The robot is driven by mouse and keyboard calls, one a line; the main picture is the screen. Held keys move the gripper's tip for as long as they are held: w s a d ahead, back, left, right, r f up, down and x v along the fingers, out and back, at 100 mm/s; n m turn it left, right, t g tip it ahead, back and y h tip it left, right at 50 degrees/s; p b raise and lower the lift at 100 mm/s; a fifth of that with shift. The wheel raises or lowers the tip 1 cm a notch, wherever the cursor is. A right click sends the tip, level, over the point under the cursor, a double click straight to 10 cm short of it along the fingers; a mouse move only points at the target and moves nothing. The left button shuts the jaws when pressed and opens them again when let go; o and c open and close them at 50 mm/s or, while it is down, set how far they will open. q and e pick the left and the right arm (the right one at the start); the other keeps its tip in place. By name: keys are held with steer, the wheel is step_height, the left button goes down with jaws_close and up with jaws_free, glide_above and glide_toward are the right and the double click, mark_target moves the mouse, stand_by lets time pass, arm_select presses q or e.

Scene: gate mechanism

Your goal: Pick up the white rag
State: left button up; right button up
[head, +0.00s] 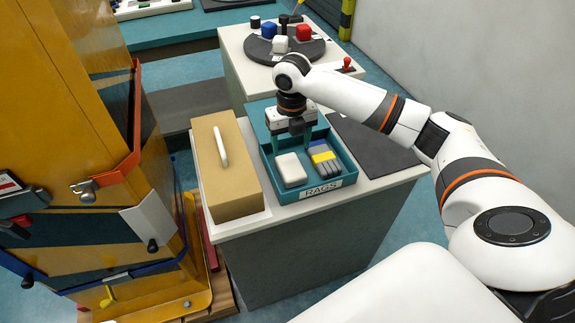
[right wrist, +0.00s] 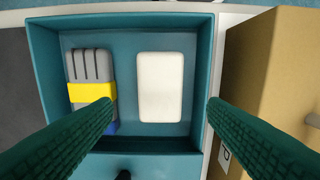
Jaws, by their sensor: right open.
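The white rag (head: 291,170) lies flat in the left part of the teal tray (head: 345,158) labelled RAGS. In the right wrist view the white rag (right wrist: 160,86) is a pale rounded block on the tray floor, between the lines of my two fingers. My right gripper (head: 296,145) hangs over the back part of the tray, pointing down, open and empty. Its green fingers (right wrist: 161,108) also show in the right wrist view, spread wide and apart from the rag. My left gripper is not in view.
A grey bundle with a yellow band (head: 325,160) lies right of the rag in the tray. A tan box (head: 225,180) with a white handle stands close to the tray's left. A dark mat (head: 375,145) lies to the right. A round turntable (head: 285,48) with coloured blocks stands behind.

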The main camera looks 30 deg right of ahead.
mark_target(291, 166)
step_height(291, 166, down, 4)
steer(key=shift+s+r, duration=0.15)
steer(key=shift+f, duration=0.6)
steer(key=f+p, duration=0.1)
steer(key=f, duration=0.3)
steer(key=shift+w+f, duration=0.2)
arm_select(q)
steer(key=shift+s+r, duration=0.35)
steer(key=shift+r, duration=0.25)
arm_select(e)
steer(key=c, duration=0.7)
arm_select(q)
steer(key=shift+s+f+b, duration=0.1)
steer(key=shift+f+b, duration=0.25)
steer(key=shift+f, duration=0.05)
arm_select(e)
step_height(291, 166, up, 10)
steer(key=shift+r, duration=0.1)
steer(key=shift+c, duration=0.2)
